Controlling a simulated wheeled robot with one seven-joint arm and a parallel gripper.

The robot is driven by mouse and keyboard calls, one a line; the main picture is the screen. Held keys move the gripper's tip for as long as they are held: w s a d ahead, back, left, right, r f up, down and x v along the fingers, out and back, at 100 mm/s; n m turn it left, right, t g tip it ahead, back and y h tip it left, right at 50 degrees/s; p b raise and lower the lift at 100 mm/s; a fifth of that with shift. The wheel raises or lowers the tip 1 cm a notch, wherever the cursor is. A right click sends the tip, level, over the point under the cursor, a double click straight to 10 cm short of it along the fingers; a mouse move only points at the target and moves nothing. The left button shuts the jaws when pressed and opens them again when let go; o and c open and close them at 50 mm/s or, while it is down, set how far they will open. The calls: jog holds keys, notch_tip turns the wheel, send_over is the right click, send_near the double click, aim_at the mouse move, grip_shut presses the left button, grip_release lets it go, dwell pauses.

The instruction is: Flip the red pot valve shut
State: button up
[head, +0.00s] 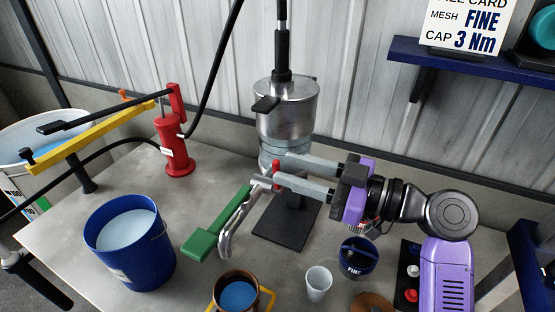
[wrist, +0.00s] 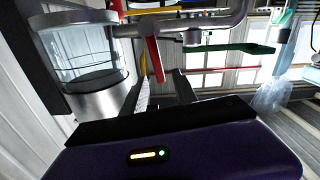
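The red valve handle (head: 276,174) is a short bar on the pipe below the metal pot (head: 286,115). In the wrist view the red handle (wrist: 152,60) hangs down from a grey pipe (wrist: 190,22). My gripper (head: 274,169) reaches in from the right, its two grey fingers apart. The red handle stands at the fingertips, between them as seen from the head. In the wrist view the handle's lower end shows between the finger ends (wrist: 161,88). I cannot tell whether either finger touches it.
A copper cup (head: 222,290), white cup (head: 318,283) and dark blue cup (head: 358,258) stand in front. A blue bucket (head: 150,265) and red pump (head: 174,147) are left. Bare bench (head: 80,220) shows behind the bucket.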

aim_at(279, 166)
jog(key=shift+p+x, duration=0.35)
jog(key=shift+x, duration=1.5)
grip_shut()
